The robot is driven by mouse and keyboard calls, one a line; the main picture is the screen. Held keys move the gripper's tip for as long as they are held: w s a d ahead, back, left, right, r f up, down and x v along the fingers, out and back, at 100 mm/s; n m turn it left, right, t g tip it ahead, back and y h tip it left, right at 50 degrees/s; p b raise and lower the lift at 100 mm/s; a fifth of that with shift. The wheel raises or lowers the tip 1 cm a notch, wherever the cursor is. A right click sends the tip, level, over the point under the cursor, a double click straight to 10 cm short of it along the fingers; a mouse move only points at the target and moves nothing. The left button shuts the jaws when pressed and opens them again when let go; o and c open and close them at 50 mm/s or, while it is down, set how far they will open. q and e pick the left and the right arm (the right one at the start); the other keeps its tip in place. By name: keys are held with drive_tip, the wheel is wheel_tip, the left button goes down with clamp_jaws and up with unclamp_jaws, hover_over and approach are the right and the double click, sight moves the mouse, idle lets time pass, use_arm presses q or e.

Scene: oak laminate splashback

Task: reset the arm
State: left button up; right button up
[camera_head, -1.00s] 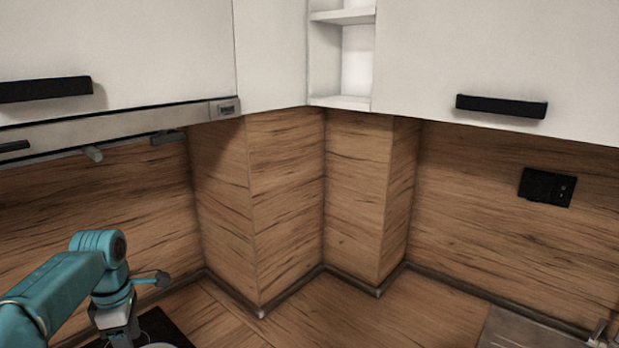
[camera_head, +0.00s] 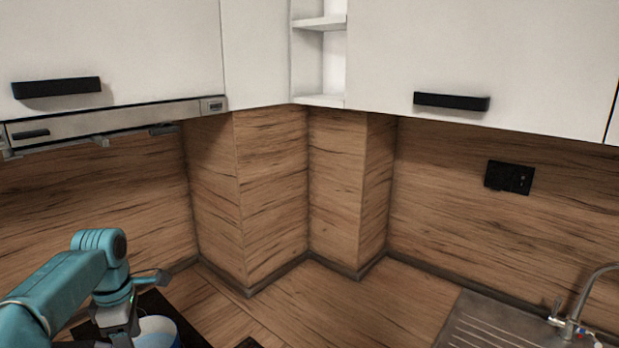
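My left arm, teal, comes in from the lower left in the head view. Its grey gripper (camera_head: 120,332) points down at the bottom edge, where its fingertips are cut off or hidden, so I cannot tell whether it is open or shut. A pot or bowl (camera_head: 158,330), whitish with a blue side, is directly to the right of the gripper and partly cut off by the frame. I cannot tell whether they touch. My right gripper is not in view.
A black hob (camera_head: 190,333) lies under the pot. A steel sink with a drainboard (camera_head: 483,322) and tap (camera_head: 590,290) is at the lower right. White cupboards (camera_head: 480,50) and a range hood (camera_head: 110,121) hang above. The corner worktop (camera_head: 350,305) is clear.

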use_arm(q)
drive_tip(key=s+d+f+m+h, duration=0.1)
drive_tip(key=s+d+f+m, duration=0.1)
drive_tip(key=d+f+m, duration=0.45)
drive_tip(key=s+d+f+m+h, duration=0.15)
drive_tip(key=d+f, duration=0.25)
drive_tip(key=f, duration=0.6)
drive_tip(key=s+d+f+m, duration=0.25)
drive_tip(key=d+f, duration=0.25)
drive_tip(key=f, duration=0.4)
drive_tip(key=s+d+f+m+h, duration=0.1)
drive_tip(key=s+d+f+m, duration=0.2)
drive_tip(key=s, duration=0.4)
drive_tip(key=s+d+f+m+b, duration=0.1)
drive_tip(key=s+d+f+m, duration=0.15)
drive_tip(key=s, duration=0.45)
drive_tip(key=s+d+f+m+h, duration=0.1)
drive_tip(key=s+d+f+m, duration=0.25)
drive_tip(key=s, duration=0.35)
wheel_tip(320, 180, down, 9)
drive_tip(key=a+b, duration=0.1)
drive_tip(key=b, duration=0.8)
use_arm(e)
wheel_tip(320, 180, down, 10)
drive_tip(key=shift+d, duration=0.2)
